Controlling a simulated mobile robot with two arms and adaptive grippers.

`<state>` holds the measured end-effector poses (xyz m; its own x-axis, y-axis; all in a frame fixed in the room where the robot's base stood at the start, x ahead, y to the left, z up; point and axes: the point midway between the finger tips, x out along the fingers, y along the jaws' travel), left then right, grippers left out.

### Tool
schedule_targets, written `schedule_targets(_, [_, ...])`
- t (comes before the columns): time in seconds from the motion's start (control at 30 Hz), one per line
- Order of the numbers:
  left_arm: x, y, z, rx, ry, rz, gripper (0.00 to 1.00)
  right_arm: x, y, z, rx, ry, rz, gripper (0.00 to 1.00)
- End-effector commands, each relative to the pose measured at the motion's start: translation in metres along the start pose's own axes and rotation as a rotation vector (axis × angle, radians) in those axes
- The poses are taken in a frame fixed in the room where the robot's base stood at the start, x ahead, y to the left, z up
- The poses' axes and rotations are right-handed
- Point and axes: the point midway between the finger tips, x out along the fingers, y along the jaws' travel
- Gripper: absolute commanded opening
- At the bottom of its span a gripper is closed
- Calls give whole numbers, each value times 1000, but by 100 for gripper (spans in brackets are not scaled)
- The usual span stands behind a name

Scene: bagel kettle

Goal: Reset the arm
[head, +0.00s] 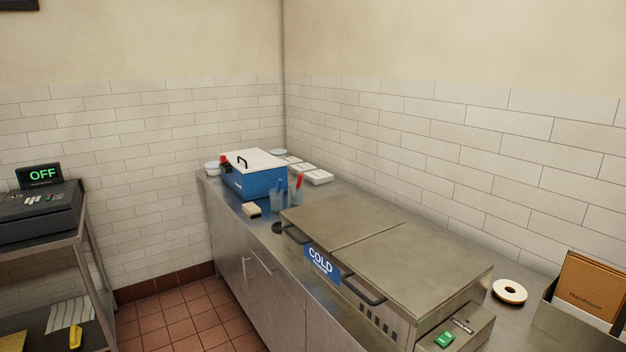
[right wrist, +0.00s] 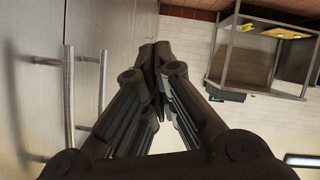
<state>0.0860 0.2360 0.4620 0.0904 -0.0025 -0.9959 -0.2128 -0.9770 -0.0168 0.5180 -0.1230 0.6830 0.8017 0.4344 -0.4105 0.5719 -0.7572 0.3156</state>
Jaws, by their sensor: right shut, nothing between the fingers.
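My right gripper (right wrist: 158,100) shows in the right wrist view with its dark fingers drawn together at the tips. It is shut with nothing between the fingers and hangs in free air near the steel cabinet front (right wrist: 85,60). Two vertical bar handles show on that front, left of the gripper, and it appears apart from them. Neither gripper nor arm shows in the head view, and my left gripper is not in any view.
A steel counter (head: 380,215) holds a lidded unit with a COLD label (head: 320,262), a blue box (head: 255,180), cups and a bagel-like ring (head: 509,291). A cart (head: 88,250) carrying a device marked OFF (head: 42,176) stands left. Tiled floor (head: 180,322) between them is clear.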

Motion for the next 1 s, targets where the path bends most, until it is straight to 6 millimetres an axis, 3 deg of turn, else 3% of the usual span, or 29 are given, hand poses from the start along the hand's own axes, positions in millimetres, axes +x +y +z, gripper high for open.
schedule_targets(0.03, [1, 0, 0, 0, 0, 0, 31, -14, -14, 38, 54, -91, 15, 0])
schedule_targets(0.2, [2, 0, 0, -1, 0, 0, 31, -72, -60, 146, 202, -378, 49, 0])
schedule_targets(0.4, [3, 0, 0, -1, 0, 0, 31, -164, -130, 246, 361, -701, 48, 0])
schedule_targets(0.5, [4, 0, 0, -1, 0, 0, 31, -213, -167, 281, 431, -843, 35, 0])
schedule_targets(0.7, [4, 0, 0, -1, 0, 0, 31, -283, -219, 316, 524, -1032, 6, 0])
schedule_targets(0.83, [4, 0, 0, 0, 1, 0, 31, -300, -232, 322, 549, -1077, -2, 0])
schedule_targets(1.0, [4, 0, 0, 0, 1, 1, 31, -303, -234, 323, 552, -1084, -4, 0])
